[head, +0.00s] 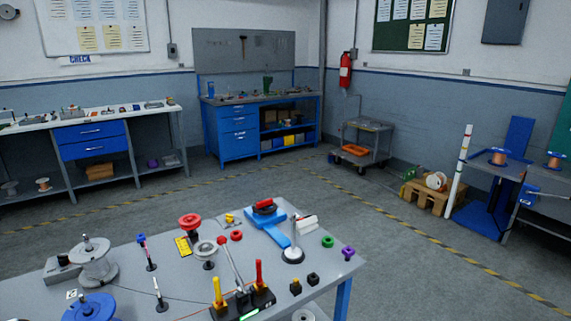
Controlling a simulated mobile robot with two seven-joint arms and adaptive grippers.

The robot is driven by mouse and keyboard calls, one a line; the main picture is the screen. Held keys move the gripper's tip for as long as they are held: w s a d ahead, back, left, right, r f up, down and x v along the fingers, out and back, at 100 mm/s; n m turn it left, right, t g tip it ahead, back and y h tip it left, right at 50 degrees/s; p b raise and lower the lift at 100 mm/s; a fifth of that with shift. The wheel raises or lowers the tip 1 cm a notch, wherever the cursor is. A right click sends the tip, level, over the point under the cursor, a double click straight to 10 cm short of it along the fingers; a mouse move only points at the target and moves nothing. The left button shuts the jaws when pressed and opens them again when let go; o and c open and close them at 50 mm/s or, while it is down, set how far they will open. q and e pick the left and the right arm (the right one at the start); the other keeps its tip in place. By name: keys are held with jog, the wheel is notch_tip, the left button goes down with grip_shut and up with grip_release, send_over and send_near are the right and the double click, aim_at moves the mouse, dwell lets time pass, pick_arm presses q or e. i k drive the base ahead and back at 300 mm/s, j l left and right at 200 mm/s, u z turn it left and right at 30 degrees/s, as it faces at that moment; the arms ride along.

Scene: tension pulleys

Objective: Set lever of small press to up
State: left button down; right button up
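Neither of my grippers is in view. I cannot tell for sure which device is the small press. On the near table (150,235), a black lever block (243,302) at the front carries a yellow handle (218,290), a red-orange handle (259,274) and a long thin lever with a red knob (222,241), tilted to the left. A blue device (278,235) with a red and black top lies behind it. A small green upright device (267,85), perhaps a press, stands on the far blue workbench; its lever is too small to make out.
The near table also holds a grey spool (93,264), a blue spool (90,306), a red wheel (190,222) and small coloured parts. The floor (330,200) between is open.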

aim_at(221, 240)
jog(key=i+l+z, duration=0.4)
jog(key=l, duration=0.2)
jog(key=i+l+z, duration=0.4)
jog(key=l, duration=0.15)
jog(key=i+l+z, duration=0.5)
jog(key=i+z, duration=0.35)
jog(key=i, duration=0.2)
jog(key=i+u, duration=0.6)
jog(key=u, duration=0.2)
jog(key=i+l+u, duration=0.2)
jog(key=u, duration=0.2)
jog(key=i+u, duration=0.15)
jog(key=u, duration=0.3)
jog(key=i+l+u, duration=0.1)
jog(key=u, duration=0.35)
jog(key=i+l+u, duration=0.1)
jog(key=u, duration=0.4)
jog(key=i+l+u, duration=0.2)
jog(key=u, duration=0.25)
jog(key=l+u, duration=0.2)
jog(key=u, duration=0.25)
jog(key=i+l+u, duration=0.1)
jog(key=l+u, duration=0.15)
jog(key=u, duration=0.2)
jog(key=l+u, duration=0.35)
jog(key=i+l+u, duration=0.1)
jog(key=u, duration=0.2)
jog(key=l+u, duration=0.7)
jog(key=k+l, duration=0.05)
jog(key=l, duration=0.05)
